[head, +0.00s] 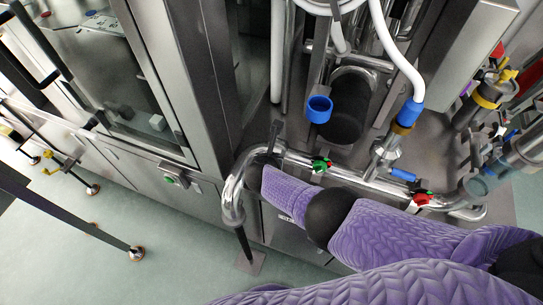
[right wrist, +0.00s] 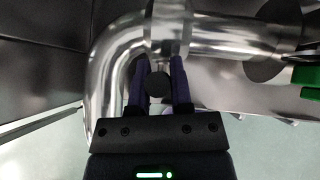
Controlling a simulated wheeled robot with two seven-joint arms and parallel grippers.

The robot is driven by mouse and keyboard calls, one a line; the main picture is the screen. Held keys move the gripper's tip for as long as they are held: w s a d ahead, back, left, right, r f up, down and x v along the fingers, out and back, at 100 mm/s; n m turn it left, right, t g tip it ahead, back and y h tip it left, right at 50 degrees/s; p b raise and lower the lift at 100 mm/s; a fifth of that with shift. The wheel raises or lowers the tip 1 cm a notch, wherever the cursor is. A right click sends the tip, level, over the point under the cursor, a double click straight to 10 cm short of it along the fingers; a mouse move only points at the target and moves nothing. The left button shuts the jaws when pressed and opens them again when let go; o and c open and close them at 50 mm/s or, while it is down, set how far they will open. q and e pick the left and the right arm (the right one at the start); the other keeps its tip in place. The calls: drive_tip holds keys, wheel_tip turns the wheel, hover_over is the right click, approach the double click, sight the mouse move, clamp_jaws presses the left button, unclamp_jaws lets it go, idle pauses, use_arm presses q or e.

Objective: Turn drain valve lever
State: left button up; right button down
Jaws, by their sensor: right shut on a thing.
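The drain valve lever shows in the right wrist view as a dark, rounded handle end (right wrist: 158,86) in front of a shiny steel pipe. My right gripper (right wrist: 158,78) has one finger on each side of it and is shut on it. In the head view my right gripper (head: 262,164) is at the bent left end of the pipe, below a thin black upright piece (head: 274,136). The grip itself is too small to make out there. The rest of the lever is hidden by the gripper. My left gripper is not in view.
The steel pipe (head: 235,188) runs right from its bend, with a green valve handle (head: 320,164) and a red-green one (head: 422,199) on it. A steel cabinet (head: 215,85) stands close at left. Hoses and blue fittings (head: 319,108) crowd above. Pale floor lies below.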

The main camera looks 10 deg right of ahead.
drive_tip(key=shift+f, duration=0.1)
idle(0.3)
drive_tip(key=c, duration=1)
unclamp_jaws()
drive_tip(key=o, duration=0.5)
drive_tip(key=shift+c, duration=0.2)
drive_tip(key=p+v, duration=0.9)
drive_tip(key=v, duration=0.1)
